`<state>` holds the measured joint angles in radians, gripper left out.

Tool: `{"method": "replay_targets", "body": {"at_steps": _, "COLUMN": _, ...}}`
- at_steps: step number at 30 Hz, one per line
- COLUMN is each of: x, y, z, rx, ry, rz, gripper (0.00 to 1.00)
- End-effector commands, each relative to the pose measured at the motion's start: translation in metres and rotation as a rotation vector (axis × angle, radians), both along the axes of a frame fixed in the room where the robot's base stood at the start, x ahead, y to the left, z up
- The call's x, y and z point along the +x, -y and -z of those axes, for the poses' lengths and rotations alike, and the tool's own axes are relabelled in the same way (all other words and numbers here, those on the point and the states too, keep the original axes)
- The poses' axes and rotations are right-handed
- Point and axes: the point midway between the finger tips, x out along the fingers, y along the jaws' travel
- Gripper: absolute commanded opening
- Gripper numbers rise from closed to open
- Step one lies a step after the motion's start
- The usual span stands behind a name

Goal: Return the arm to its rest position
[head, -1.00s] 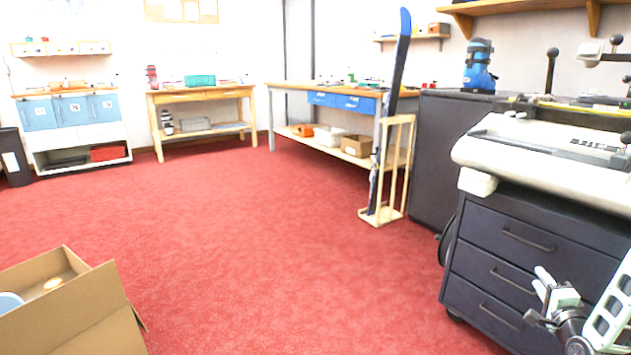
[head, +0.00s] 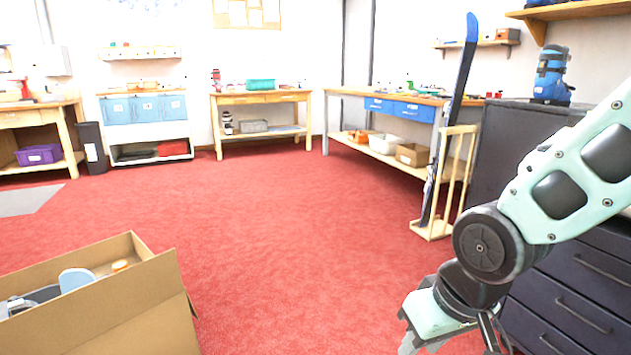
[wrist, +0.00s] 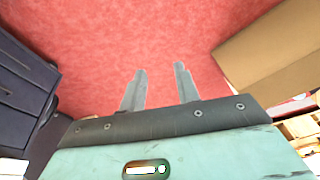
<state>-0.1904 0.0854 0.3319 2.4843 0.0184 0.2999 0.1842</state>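My gripper (wrist: 158,82) shows in the wrist view with its two grey fingers apart and only red carpet between and beyond them. It holds nothing that I can see. In the head view my arm reaches in from the right, bent at the elbow, with my gripper at the bottom edge, pointing down and partly cut off by the frame. It hangs over the carpet, in front of the dark drawer cabinet (head: 572,293) and right of the cardboard box.
An open cardboard box (head: 115,318) with several items stands at lower left; it also shows in the wrist view (wrist: 270,50). A ski (head: 462,85) stands in a wooden rack (head: 432,230). Workbenches line the back wall. The red carpet (head: 270,220) between is clear.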

Motion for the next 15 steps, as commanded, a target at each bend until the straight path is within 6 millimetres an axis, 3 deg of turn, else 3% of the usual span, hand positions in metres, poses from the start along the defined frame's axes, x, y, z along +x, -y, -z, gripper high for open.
{"method": "replay_targets", "body": {"at_steps": 1, "x": -0.025, "y": -0.007, "z": -0.006, "rx": -0.029, "ry": -0.028, "rz": -0.074, "gripper": 0.32}}
{"method": "replay_targets", "body": {"at_steps": 3, "x": -0.056, "y": -0.012, "z": -0.012, "rx": -0.068, "ry": -0.073, "rz": -0.163, "gripper": 0.32}}
{"method": "replay_targets", "body": {"at_steps": 8, "x": -0.122, "y": -0.011, "z": -0.024, "rx": -0.148, "ry": -0.171, "rz": -0.352, "gripper": 0.32}}
{"method": "replay_targets", "body": {"at_steps": 9, "x": -0.13, "y": -0.01, "z": -0.035, "rx": -0.158, "ry": -0.185, "rz": -0.372, "gripper": 0.32}}
{"method": "replay_targets", "body": {"at_steps": 15, "x": -0.125, "y": -0.01, "z": -0.079, "rx": -0.154, "ry": -0.184, "rz": -0.357, "gripper": 0.32}}
